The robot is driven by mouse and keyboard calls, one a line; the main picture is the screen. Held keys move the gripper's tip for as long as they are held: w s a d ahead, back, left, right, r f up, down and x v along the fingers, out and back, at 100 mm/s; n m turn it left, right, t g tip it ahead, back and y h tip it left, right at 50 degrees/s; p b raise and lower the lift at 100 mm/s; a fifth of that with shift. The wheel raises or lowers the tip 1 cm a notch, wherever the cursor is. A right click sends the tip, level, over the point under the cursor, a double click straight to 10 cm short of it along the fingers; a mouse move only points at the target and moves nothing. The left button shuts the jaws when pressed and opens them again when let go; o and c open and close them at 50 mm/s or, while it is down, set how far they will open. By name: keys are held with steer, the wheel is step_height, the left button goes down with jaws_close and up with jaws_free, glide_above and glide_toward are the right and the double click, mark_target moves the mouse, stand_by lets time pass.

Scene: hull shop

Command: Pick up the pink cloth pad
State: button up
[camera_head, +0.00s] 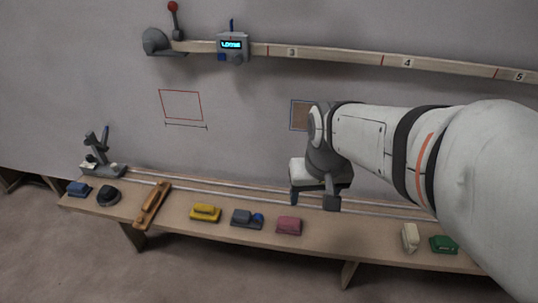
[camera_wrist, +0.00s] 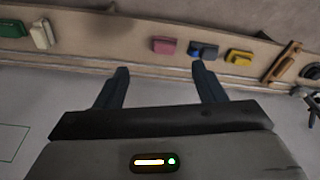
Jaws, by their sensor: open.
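The pink cloth pad (camera_head: 289,225) lies on the long wooden bench, right of a dark grey block with a blue knob. It also shows in the wrist view (camera_wrist: 164,45), ahead of the fingers and between their lines. My gripper (camera_head: 316,200) is above the bench near its back side, to the upper right of the pad in the head view. In the wrist view its two dark fingers (camera_wrist: 158,80) are spread apart with nothing between them. The pad is not touched by the fingers and is fully visible in both views.
On the bench (camera_head: 330,240) stand a yellow block (camera_head: 205,213), the dark grey block (camera_head: 247,218), a wooden tool (camera_head: 151,205), a cream block (camera_head: 410,237) and a green block (camera_head: 443,244). The hull wall (camera_head: 90,70) rises behind, with a numbered rail (camera_head: 335,56).

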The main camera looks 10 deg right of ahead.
mark_target(289, 220)
steer(key=o, duration=0.6)
steer(key=shift+m+g, duration=0.7)
steer(key=shift+m, duration=0.2)
steer(key=w+f+b, duration=0.3)
steer(key=w+f, duration=0.1)
steer(key=f, duration=0.2)
steer(key=w+f+b, duration=0.4)
steer(key=f, duration=0.2)
steer(key=w+f+b, duration=0.3)
steer(key=f, duration=0.3)
steer(key=shift+w+f, duration=0.4)
steer(key=shift+o, duration=0.8)
steer(key=shift+m+g, duration=0.3)
steer(key=shift+m, duration=0.2)
steer(key=w+f+b, duration=0.1)
steer(key=f, duration=0.2)
steer(key=w+f+b, duration=0.2)
steer(key=f, duration=0.2)
steer(key=w+f+b, duration=0.2)
steer(key=f, duration=0.2)
steer(key=shift+a, duration=0.1)
steer(key=shift+w+f+b, duration=0.15)
steer(key=shift+f+b, duration=0.7)
steer(key=shift+f, duration=1.8)
